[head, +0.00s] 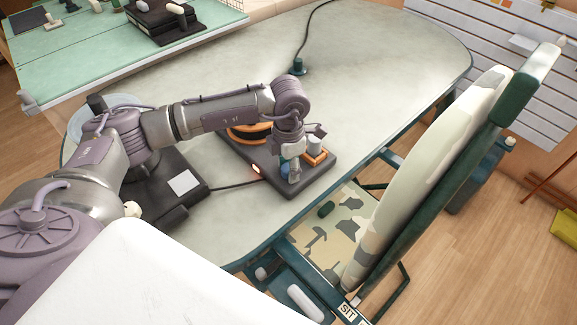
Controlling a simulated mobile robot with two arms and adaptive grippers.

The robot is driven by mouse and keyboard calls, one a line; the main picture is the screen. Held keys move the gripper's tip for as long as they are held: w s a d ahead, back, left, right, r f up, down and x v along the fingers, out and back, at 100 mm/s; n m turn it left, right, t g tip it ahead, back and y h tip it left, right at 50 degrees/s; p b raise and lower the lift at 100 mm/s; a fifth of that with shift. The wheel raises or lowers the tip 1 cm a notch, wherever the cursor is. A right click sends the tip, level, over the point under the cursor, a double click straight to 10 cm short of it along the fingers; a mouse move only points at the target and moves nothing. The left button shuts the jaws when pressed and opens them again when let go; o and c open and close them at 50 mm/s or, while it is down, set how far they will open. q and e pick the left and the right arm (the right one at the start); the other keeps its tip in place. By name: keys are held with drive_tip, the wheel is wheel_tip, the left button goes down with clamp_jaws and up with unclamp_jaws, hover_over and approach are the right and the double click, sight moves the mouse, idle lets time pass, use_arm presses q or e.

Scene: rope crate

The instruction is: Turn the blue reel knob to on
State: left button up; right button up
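The blue knob (286,168) shows only in part, on the dark reel base (312,183) on the table. My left gripper (293,178) points down over the base, right at the knob, and hides much of it. I cannot tell whether its fingers touch the knob or how far apart they are. An orange reel (246,133) sits on the far left part of the base, partly behind my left arm. My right gripper is not in view.
A grey cylinder (315,145) on an orange mount stands close to the gripper's right. A dark device (165,185) joins a cable left of the base. A chair (425,180) stands against the table's right side. The table's far right is clear.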

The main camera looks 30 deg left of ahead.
use_arm(q)
drive_tip(key=shift+o, duration=0.9)
drive_tip(key=shift+r, duration=0.15)
wheel_tip(320, 180, up, 12)
